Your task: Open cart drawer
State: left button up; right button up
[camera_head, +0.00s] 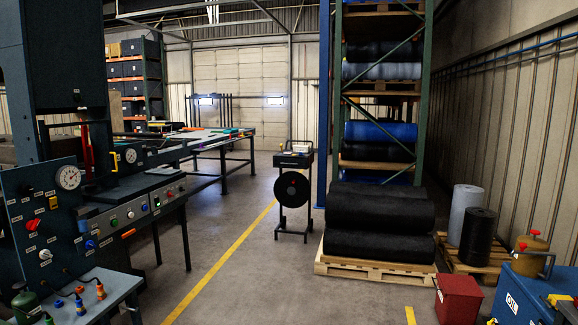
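A small dark cart (294,160) stands on the floor in the middle of the view, some distance ahead. Its top holds small items, including something pale. A round black disc or reel (292,188) is on its front below the top. Thin legs reach down to a low base. The cart's upper body is too small and dark to show a drawer front or handle clearly, so I cannot tell whether a drawer is open. Neither of my grippers is in view.
A press with gauges and buttons (140,208) fills the left, with a small table (88,293) before it. Black rolls lie on a pallet (372,268) right of the cart. A red box (459,300) and a blue oil cabinet (525,295) stand lower right. Central floor is free.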

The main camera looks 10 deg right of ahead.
aim_at(278, 161)
jog(key=i+l, duration=0.1)
jog(key=i, duration=3)
jog(key=i+z, duration=0.1)
jog(key=i, duration=3)
jog(key=l, duration=0.1)
